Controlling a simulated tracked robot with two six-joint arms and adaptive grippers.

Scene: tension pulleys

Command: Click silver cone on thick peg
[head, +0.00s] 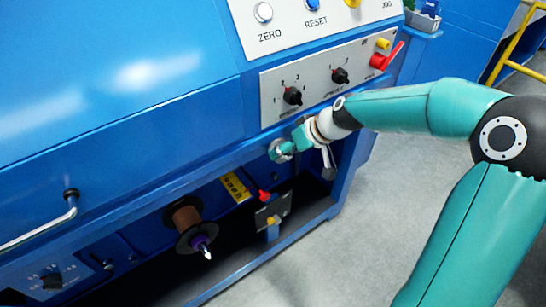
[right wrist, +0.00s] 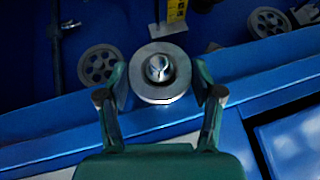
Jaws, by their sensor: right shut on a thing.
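My right gripper (head: 284,150) is at the machine's front edge, below the knob panel. It is shut on a round silver piece with a pointed middle, which I take as the silver cone (right wrist: 159,72); it sits between the two fingertips in the right wrist view. In the head view the cone is small and partly covered by the fingers. A brown spool (head: 187,218) with dark flanges sits in the bay lower left of the gripper, apart from it. A purple hub (head: 198,242) with a pale tip sticks out of it. I cannot tell which part is the thick peg. My left gripper is not in view.
Spoked pulleys (right wrist: 100,66) and (right wrist: 268,22) lie beyond the gripper in the right wrist view. A yellow plate (head: 236,187) and a red knob (head: 264,196) are in the bay. The knob panel (head: 318,82) is close above. Grey floor (head: 350,235) is clear at right.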

